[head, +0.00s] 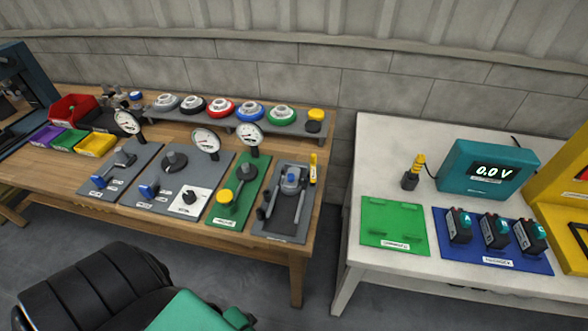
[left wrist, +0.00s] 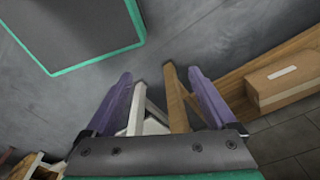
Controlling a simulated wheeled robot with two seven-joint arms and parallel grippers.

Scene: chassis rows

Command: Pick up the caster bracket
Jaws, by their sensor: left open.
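I cannot pick out the caster bracket with certainty in either view. Several fixture boards lie on the wooden bench in the head view, among them a green board (head: 231,214) and a dark grey board (head: 272,229) with a clamp-like metal part (head: 290,185) on it. My left gripper (left wrist: 161,76) shows in the left wrist view with its two purple fingers apart and nothing between them at close range. It points toward the floor and table legs. My right gripper is in neither view.
The wooden bench (head: 308,228) also carries dial gauges (head: 206,140), coloured bins (head: 95,144) and a rack of coloured discs (head: 236,122). A gap separates it from the white table (head: 352,249), which holds a teal meter (head: 488,168). A cardboard box (left wrist: 285,85) appears right in the left wrist view.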

